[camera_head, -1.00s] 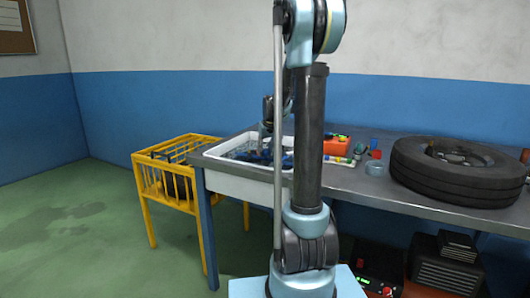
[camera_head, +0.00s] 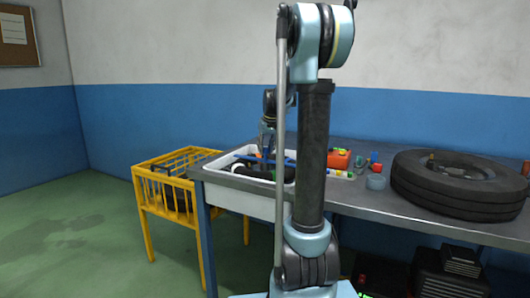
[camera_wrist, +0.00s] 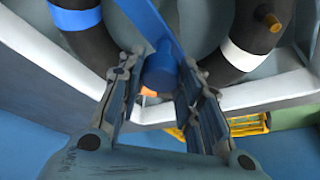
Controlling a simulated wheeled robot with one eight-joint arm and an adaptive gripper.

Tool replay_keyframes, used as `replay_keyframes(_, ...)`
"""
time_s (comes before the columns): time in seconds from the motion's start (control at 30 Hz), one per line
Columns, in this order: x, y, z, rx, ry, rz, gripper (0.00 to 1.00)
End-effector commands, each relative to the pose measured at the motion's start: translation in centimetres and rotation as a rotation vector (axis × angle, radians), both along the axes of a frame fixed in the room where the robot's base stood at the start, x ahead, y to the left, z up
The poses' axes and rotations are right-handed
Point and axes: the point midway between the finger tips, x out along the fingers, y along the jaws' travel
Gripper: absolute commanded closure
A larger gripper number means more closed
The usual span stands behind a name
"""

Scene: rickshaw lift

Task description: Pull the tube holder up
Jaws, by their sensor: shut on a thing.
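The tube holder (camera_wrist: 160,68) looks like a flat blue bar with a short blue cylinder as its handle. In the wrist view, my gripper (camera_wrist: 157,82) has one finger on each side of that handle and is shut on it. In the head view, the blue bar (camera_head: 249,158) lies across the white basin (camera_head: 233,180), about level with its rim. Dark tubes show beside the bar in the wrist view, one with a blue band (camera_wrist: 76,17) and one with a white band (camera_wrist: 238,55). My arm hides part of the basin.
The basin is set in a grey table (camera_head: 350,193). A yellow cart (camera_head: 172,195) stands to its left. A red-orange box (camera_head: 339,159), small coloured items and a large black tire (camera_head: 455,183) sit to the right. Dark equipment (camera_head: 447,268) stands below the table.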

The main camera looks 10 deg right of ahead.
Motion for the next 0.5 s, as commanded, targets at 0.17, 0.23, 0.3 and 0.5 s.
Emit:
replay_keyframes(0.17,0.31,-0.03,0.36,0.000,-0.006,-0.001,0.48)
replay_keyframes(0.23,0.27,-0.03,0.30,0.000,-0.006,-0.001,0.48)
replay_keyframes(0.3,0.25,-0.02,0.26,0.000,-0.005,-0.001,0.48)
replay_keyframes(0.5,0.15,-0.04,0.36,0.000,-0.004,-0.001,0.48)
